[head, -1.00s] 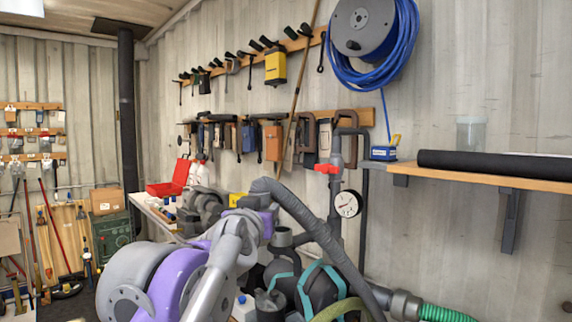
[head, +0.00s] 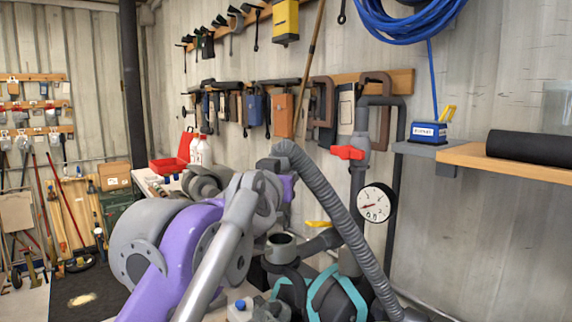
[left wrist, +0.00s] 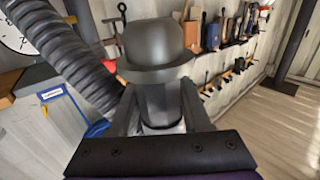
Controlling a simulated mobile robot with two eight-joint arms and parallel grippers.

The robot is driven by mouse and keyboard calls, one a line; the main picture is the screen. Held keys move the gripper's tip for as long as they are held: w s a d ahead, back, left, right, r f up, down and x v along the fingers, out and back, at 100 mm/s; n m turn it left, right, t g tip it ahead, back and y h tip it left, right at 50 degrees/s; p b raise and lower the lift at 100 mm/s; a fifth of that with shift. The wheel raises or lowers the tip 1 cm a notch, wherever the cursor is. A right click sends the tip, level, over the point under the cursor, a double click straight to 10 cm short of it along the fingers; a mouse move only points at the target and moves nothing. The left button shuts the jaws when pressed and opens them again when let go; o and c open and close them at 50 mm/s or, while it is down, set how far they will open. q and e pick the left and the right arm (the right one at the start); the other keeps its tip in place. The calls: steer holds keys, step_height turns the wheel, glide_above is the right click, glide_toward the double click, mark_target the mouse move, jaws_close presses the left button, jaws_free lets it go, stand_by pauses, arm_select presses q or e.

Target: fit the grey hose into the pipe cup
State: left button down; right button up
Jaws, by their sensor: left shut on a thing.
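The grey corrugated hose (head: 345,220) arches in the head view from beside my left wrist down to the lower right. It also crosses the upper left of the left wrist view (left wrist: 68,52). My left gripper (left wrist: 158,97) is shut on the hose's smooth dark grey end piece (left wrist: 155,48), which has a wide rim. In the head view my own wrist hides the fingers. The pipe cup (head: 281,246), a dark grey upright cup with an open top, stands below and apart from the held end. My right gripper is not in view.
A pressure gauge (head: 375,204) and a pipe with a red valve handle (head: 347,152) stand just right of the hose. A black and teal machine (head: 335,296) sits low beside the cup. A wooden shelf (head: 505,160) juts out at right.

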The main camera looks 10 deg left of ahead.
arm_select(q)
steer(key=shift+w+f+b, duration=0.1)
steer(key=shift+f+b, duration=0.3)
steer(key=shift+f, duration=2.45)
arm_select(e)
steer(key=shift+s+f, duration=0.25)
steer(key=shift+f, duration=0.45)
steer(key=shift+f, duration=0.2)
arm_select(q)
steer(key=shift+f+b, duration=0.4)
steer(key=shift+f, duration=0.4)
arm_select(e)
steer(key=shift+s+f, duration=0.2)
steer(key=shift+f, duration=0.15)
